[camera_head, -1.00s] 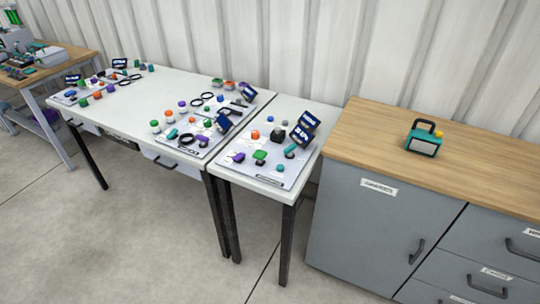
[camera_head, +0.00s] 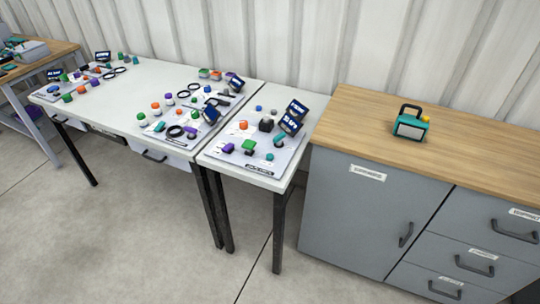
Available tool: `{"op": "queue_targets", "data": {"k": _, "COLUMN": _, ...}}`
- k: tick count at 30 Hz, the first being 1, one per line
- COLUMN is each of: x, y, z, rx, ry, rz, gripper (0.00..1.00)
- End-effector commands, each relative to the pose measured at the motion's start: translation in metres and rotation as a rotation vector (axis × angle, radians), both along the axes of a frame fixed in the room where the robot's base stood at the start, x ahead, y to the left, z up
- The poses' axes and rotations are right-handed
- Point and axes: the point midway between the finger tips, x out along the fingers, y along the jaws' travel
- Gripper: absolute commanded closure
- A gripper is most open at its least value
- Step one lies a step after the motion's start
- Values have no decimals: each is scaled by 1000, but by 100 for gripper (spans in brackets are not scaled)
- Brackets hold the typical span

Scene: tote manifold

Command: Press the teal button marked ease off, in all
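Several control boards with coloured buttons and small dark screens stand on two white tables. The nearest board (camera_head: 222,167) is on the right-hand table; it carries a purple, a green, an orange and a black control and a small teal button (camera_head: 270,157) at its right front. Another board on the larger table holds teal pieces, one a teal button (camera_head: 159,127) near its front. The button markings are too small to read, so I cannot tell which is marked ease off. My gripper is not in view.
A wooden-topped grey cabinet (camera_head: 365,210) with drawers stands at the right, with a teal and black lantern-like device (camera_head: 410,127) on top. A wooden bench (camera_head: 48,57) is at the far left. The concrete floor (camera_head: 130,240) in front is clear.

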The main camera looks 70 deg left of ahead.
Motion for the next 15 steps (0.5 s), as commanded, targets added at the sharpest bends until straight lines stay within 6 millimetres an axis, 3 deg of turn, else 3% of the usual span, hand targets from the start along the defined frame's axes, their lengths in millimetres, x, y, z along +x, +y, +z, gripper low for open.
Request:
{"op": "queue_targets", "data": {"k": 7, "x": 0, "y": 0, "z": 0, "rx": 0, "ry": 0, "rz": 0, "gripper": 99}}
{"op": "queue_targets", "data": {"k": 15, "x": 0, "y": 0, "z": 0, "rx": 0, "ry": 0, "rz": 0, "gripper": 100}}
